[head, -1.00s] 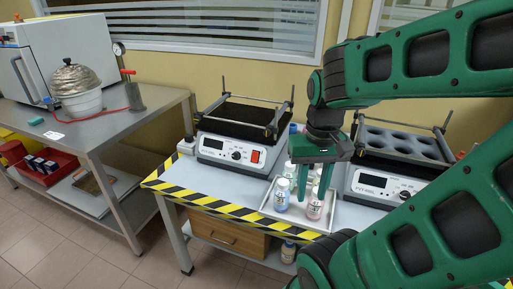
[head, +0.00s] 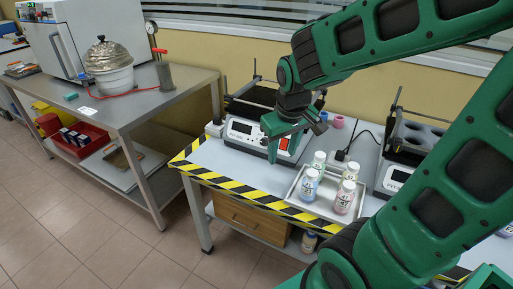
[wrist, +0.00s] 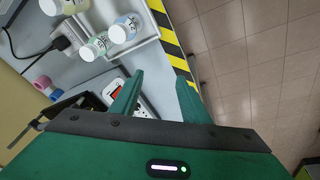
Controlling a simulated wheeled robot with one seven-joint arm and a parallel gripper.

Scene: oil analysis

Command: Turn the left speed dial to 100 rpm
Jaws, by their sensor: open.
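The left shaker (head: 232,138) has a white front panel with a small display (head: 241,127), a red switch (head: 284,143) and the dark speed dial, which is at most partly visible beside my finger. My gripper (head: 273,145) is just in front of this panel in the head view, pointing down, with nothing held. In the wrist view my gripper (wrist: 158,97) has its fingers apart. The shaker's red switch (wrist: 115,88) and part of its white panel show by the left finger. The dial's setting cannot be read.
A tray (head: 320,207) with several capped bottles stands right of my gripper. The right shaker (head: 395,178) is beyond it. Yellow-black tape (head: 240,190) marks the table's front edge. A power plug with a cable (head: 342,158) and a pink cap (head: 338,122) lie behind the tray.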

